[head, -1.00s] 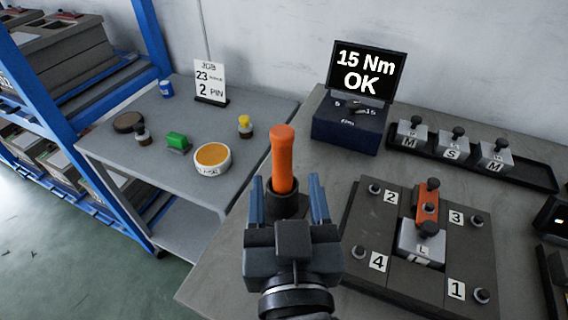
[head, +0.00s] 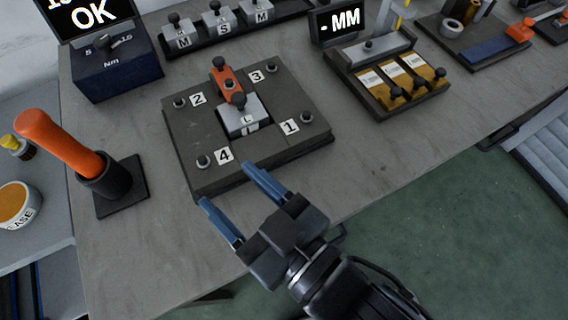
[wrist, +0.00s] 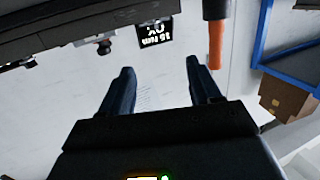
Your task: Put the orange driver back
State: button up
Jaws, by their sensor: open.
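The orange driver (head: 62,142) stands tilted in its black holder (head: 121,186) at the left of the grey bench, handle up and leaning left. It also shows in the wrist view (wrist: 215,45), beyond and right of the fingers. My gripper (head: 225,195) is open and empty, with blue fingers apart, near the bench's front edge. It is to the right of the driver and well clear of it. In the wrist view nothing lies between the fingertips (wrist: 158,80).
A dark plate with numbered corners (head: 185,145) holds an orange clamp and grey L block, just beyond my gripper. A torque box (head: 118,75) with an OK screen stands behind the holder. A rack of yellow pieces (head: 385,105) is right. Bare bench lies between holder and plate.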

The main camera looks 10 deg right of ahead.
jog(key=s+d+f+m+h, duration=0.1)
jog(key=s+d+m+h, duration=0.2)
jog(key=s+d, duration=0.6)
jog(key=s+d+f+m+h, duration=0.1)
jog(key=s+d+m+h, duration=0.2)
jog(key=s+d, duration=0.6)
jog(key=d+h, duration=0.2)
jog(key=d, duration=0.2)
jog(key=shift+d+h, duration=0.35)
jog(key=shift+h, duration=0.05)
jog(key=shift+r, duration=0.2)
